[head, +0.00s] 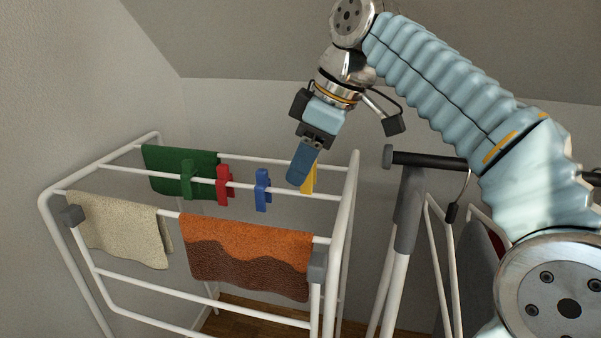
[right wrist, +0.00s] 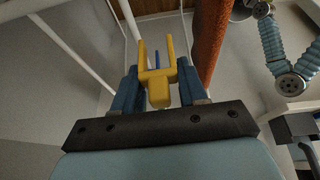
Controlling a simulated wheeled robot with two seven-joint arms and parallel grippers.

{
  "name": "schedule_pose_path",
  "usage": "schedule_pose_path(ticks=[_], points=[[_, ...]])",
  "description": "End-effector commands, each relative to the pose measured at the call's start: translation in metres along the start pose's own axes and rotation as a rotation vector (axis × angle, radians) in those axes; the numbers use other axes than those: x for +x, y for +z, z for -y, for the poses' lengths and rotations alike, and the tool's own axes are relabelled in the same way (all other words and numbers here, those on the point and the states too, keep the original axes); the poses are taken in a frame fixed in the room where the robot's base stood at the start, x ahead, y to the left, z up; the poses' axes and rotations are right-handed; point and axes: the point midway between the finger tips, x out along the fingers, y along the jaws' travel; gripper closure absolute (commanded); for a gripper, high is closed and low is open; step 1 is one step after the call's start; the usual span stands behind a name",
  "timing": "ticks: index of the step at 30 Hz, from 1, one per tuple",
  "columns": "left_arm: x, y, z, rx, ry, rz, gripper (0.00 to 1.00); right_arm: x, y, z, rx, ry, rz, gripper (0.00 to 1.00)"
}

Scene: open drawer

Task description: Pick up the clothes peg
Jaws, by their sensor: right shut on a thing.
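A yellow clothes peg (head: 309,180) is between the fingers of my right gripper (head: 299,169), above the drying rack's right end. A blue finger hides part of it in the head view. In the right wrist view the yellow peg (right wrist: 158,82) sits between the two blue fingers (right wrist: 158,92), its forked end pointing away, with no rod seen between the prongs. My right gripper is shut on it. A blue peg (head: 262,190), a red peg (head: 223,185) and a green peg (head: 187,180) sit along a rack rod to the left. My left gripper does not show.
The white drying rack (head: 344,215) holds a green cloth (head: 160,168), a beige cloth (head: 120,230) and an orange-brown towel (head: 245,255). A second folding stand (head: 408,210) with a dark bar is close on the right. The space above the rack's left part is free.

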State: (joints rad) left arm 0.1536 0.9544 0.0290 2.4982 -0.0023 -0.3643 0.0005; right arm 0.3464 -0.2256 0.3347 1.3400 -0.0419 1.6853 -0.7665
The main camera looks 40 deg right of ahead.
Motion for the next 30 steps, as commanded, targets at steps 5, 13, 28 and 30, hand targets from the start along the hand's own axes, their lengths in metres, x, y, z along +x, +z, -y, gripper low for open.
schedule_pose_path(ticks=[5, 13, 28, 30], points=[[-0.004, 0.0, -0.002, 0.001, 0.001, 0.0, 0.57, -0.035, 0.001, 0.032, -0.003, 0.003, -0.003, 0.86], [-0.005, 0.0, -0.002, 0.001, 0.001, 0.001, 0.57, -0.066, 0.012, 0.077, -0.002, 0.001, -0.001, 0.86], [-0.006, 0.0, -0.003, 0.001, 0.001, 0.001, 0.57, -0.079, 0.017, 0.097, 0.001, 0.0, 0.001, 0.86], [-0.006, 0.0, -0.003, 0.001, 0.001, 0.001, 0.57, -0.079, 0.017, 0.096, 0.001, 0.0, 0.001, 0.86]])
